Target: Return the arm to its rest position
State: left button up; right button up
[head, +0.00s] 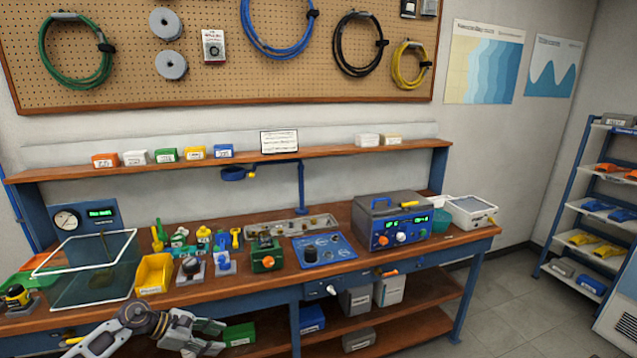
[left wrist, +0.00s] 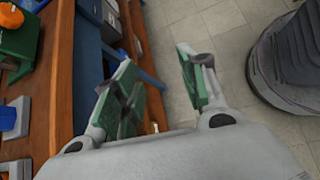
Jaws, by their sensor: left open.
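My left gripper (head: 208,338) is in front of the workbench's front edge at the lower left of the head view, with its arm coming in from the bottom left. In the left wrist view its two green-padded fingers (left wrist: 160,92) are spread apart with nothing between them. Tiled floor and the bench's side show beyond the fingers. My right gripper is in neither view.
The workbench (head: 215,302) holds a yellow bin (head: 154,274), a green regulator block (head: 266,254), a blue panel (head: 324,250) and a grey-blue test unit (head: 390,222). A shelf rack (head: 556,232) stands at the right. Floor (head: 505,290) between them is clear.

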pick_arm(q)
notch_tip(320, 180, down, 16)
jog(key=n+t, duration=0.7)
jog(key=n, duration=1.2)
jog(key=s+a+f+n+y, duration=0.25)
jog(key=s+f+n, duration=0.25)
jog(key=f+n, duration=0.3)
jog(key=s+a+f+n+y, duration=0.2)
jog(key=s+f+n+y, duration=0.3)
jog(key=f, duration=0.6)
jog(key=s+d+f+n+g+y, duration=0.1)
jog(key=s+f+n+g, duration=0.1)
jog(key=s+f+n, duration=0.55)
jog(key=s+f+n+g, duration=0.2)
jog(key=s+f, duration=0.3)
jog(key=s, duration=0.5)
jog(key=s+d+f+n+g, duration=0.2)
jog(key=s, duration=0.6)
jog(key=s+d+f+n+g, duration=0.2)
jog(key=s+f+n, duration=0.1)
jog(key=s, duration=0.5)
jog(key=s+d+f+n+g, duration=0.1)
jog(key=s+d+f+n, duration=0.1)
jog(key=s, duration=0.6)
jog(key=shift+s+d+f+n+g, duration=0.35)
jog(key=shift+d+f+g, duration=0.05)
jog(key=shift+d, duration=0.05)
jog(key=shift+y, duration=0.25)
